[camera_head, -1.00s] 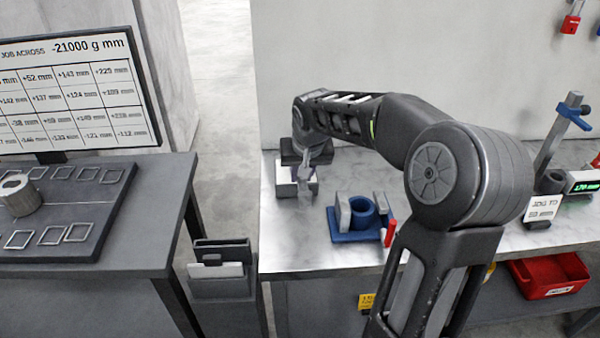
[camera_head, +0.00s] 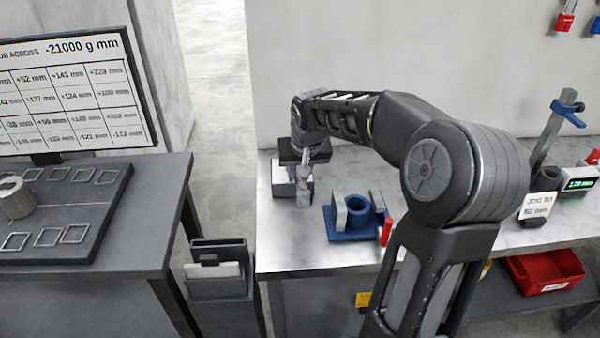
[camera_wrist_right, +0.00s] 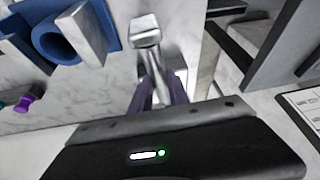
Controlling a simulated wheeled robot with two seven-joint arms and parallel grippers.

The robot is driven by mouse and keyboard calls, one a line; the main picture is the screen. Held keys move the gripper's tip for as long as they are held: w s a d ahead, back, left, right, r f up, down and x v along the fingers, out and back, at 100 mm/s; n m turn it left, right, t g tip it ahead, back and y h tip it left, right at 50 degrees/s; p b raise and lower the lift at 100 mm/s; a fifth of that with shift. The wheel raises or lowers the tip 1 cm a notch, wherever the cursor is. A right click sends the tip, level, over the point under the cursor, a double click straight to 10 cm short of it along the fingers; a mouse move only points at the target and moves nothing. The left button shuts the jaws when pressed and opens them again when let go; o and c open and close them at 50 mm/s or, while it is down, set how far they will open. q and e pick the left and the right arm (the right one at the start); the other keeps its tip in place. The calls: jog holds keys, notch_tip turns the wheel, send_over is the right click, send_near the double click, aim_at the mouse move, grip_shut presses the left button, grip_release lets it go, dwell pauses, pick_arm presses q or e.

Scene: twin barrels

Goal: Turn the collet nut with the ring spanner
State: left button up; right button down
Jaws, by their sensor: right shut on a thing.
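My right gripper (camera_head: 308,160) is over the left end of the bench and shut on a grey metal piece (camera_head: 304,187). This piece is probably the ring spanner, but its ring cannot be made out. In the right wrist view my gripper fingers (camera_wrist_right: 162,92) close on the grey piece (camera_wrist_right: 146,38), whose blocky end points away from the gripper. A blue base with a round blue holder (camera_head: 361,210) and upright grey blocks stands just right of the gripper, apart from it. I cannot pick out the collet nut with certainty. My left gripper is out of view.
A slanted post with a blue clamp (camera_head: 553,125) is at the right. A red bin (camera_head: 545,272) sits below. The front of the bench top (camera_head: 300,255) is clear.

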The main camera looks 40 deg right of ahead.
jog(key=shift+r, duration=0.2)
jog(key=shift+r+p, duration=2.4)
jog(key=shift+r, duration=0.95)
jog(key=shift+w+d+r, duration=0.1)
jog(key=shift+w, duration=0.15)
jog(key=w+a+f+n+y, duration=0.1)
jog(key=a+f+n, duration=0.2)
jog(key=a, duration=1)
jog(key=w+a+f+n+y, duration=0.1)
jog(key=a+f, duration=0.6)
jog(key=a, duration=0.7)
jog(key=w+n, duration=0.1)
jog(key=n, duration=0.1)
jog(key=shift+f+n+y, duration=0.3)
jog(key=shift+n, duration=0.1)
